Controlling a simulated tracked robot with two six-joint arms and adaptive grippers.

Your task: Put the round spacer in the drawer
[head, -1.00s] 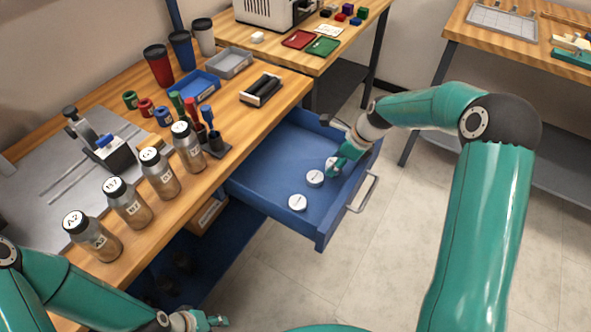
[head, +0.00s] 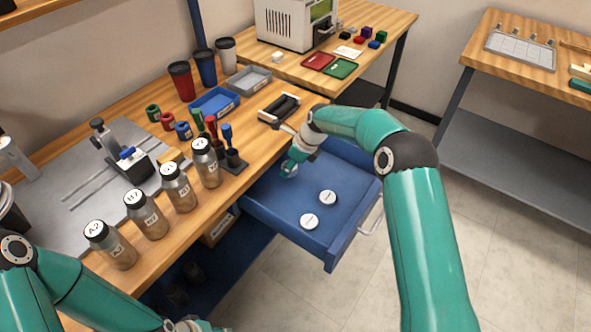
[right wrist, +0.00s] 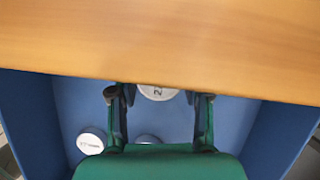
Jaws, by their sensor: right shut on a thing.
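The blue drawer (head: 335,243) is pulled out from under the wooden bench. Two white round discs with dark labels, a nearer one (head: 309,221) and a farther one (head: 327,197), lie on its floor. My right gripper (head: 290,171) is inside the drawer outline by the bench edge, shut on another white disc (right wrist: 157,92). In the right wrist view this disc shows between the fingers, partly hidden by the bench top. Which item is the round spacer, I cannot tell. My left gripper (head: 192,325) is cut off at the bottom edge, its fingers unclear.
The bench edge (right wrist: 160,55) overhangs the drawer's inner end. On the bench are several labelled bottles (head: 146,213), a green ring (head: 152,112), a red ring (head: 167,121), a blue ring (head: 184,130) and a screwdriver stand (head: 232,163). The drawer's front half has free floor.

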